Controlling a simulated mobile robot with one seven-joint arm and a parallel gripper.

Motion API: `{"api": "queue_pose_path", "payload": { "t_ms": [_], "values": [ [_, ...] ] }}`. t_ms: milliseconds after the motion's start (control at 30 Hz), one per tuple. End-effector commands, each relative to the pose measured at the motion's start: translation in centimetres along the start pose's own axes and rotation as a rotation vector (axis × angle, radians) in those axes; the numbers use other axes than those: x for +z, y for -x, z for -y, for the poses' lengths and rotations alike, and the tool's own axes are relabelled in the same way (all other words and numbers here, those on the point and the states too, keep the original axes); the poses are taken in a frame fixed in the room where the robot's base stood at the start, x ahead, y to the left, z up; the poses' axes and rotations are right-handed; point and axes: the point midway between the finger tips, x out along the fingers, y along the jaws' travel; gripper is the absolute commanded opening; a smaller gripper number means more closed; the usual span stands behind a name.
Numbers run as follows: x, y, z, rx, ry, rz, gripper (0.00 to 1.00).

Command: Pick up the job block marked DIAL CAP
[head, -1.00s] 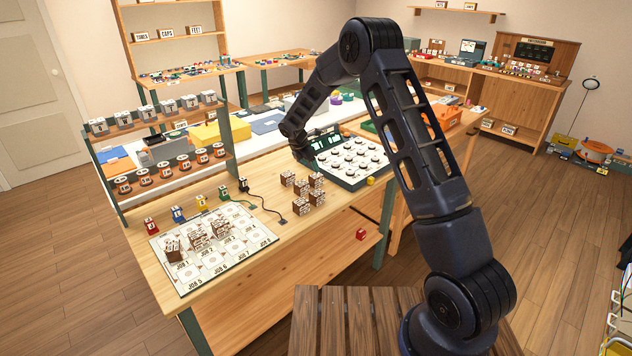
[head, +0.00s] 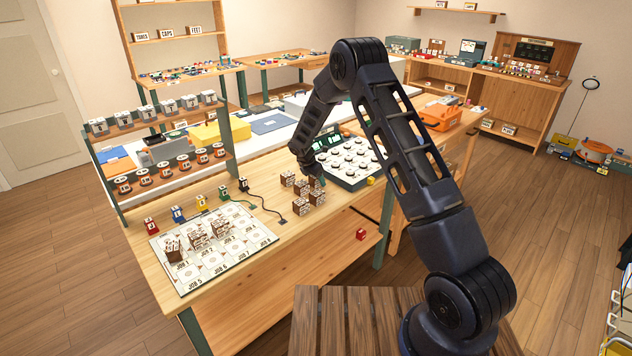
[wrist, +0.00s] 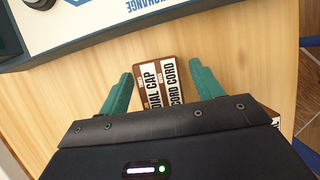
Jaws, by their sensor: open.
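In the wrist view a brown block (wrist: 154,73) with white labels lies on the wood table. My gripper (wrist: 160,70) is open, with a green finger on each side of the block and visible gaps between. In the head view my gripper (head: 313,180) is low over a cluster of brown job blocks (head: 301,206), and hides part of the cluster. Which block there is the DIAL CAP one cannot be read in that view.
A green-edged panel with white dials (head: 350,160) stands right behind the cluster. A job board (head: 205,275) with several brown blocks lies to the left. A two-tier rack (head: 160,150) stands at the table's left.

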Motion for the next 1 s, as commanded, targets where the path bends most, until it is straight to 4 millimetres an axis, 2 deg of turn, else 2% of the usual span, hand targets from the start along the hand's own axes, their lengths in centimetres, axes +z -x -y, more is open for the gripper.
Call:
{"api": "queue_pose_path", "payload": {
  "t_ms": [67, 300, 667, 867, 1000],
  "values": [
    [0.0, 0.0, 0.0, 0.000, 0.000, 0.000, 0.62],
    [0.0, 0.0, 0.0, 0.000, 0.000, 0.000, 0.16],
    [0.3, 0.7, 0.0, 0.001, -0.001, 0.000, 0.16],
    [1.6, 3.5, -0.1, 0.003, -0.003, 0.000, 0.16],
    [2.9, 6.8, -0.1, 0.003, -0.004, 0.001, 0.16]
  ]
}}
